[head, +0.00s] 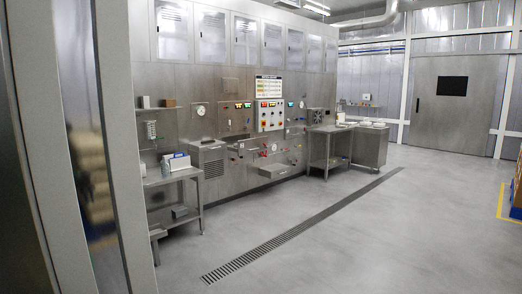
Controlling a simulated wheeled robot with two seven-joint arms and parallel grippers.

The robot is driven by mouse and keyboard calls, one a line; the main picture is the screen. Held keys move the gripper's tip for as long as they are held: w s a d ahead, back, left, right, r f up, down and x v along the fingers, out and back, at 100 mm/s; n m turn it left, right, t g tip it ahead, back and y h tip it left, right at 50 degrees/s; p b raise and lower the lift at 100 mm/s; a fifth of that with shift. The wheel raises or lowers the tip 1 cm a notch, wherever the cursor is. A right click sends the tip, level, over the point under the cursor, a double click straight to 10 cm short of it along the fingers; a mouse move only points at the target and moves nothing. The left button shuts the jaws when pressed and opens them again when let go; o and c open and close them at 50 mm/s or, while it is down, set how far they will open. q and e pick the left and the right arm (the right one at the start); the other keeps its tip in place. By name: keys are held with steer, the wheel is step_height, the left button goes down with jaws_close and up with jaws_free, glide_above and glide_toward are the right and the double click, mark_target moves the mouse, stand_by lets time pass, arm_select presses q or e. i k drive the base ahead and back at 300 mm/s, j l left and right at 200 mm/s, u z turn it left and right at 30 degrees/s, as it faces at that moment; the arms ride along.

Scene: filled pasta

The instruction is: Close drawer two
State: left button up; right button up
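A long stainless steel machine wall (240,110) stands across the room, with gauges, lit displays and a control panel (270,102). A low metal box shape (277,171) juts out near its foot; it may be an open drawer, but I cannot tell at this distance. No drawer number can be read. Neither of my grippers is in view.
A steel table (172,179) with a lower shelf stands at the left. Another table (328,131) and a cabinet (369,147) stand farther right. A near frame post (122,150) fills the left side. The grey floor (400,220) is open, with a long drain grate (300,229).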

mark_target(253, 145)
steer(key=i, duration=4.05)
steer(key=i+l, duration=0.1)
steer(key=i, duration=0.55)
steer(key=i+l, duration=0.1)
steer(key=i, duration=0.55)
steer(key=i+l+u, duration=0.1)
steer(key=i, duration=0.5)
steer(key=i+l, duration=0.2)
steer(key=i, duration=0.45)
steer(key=i+l+u, duration=0.1)
steer(key=i+u, duration=0.25)
steer(key=i, duration=0.05)
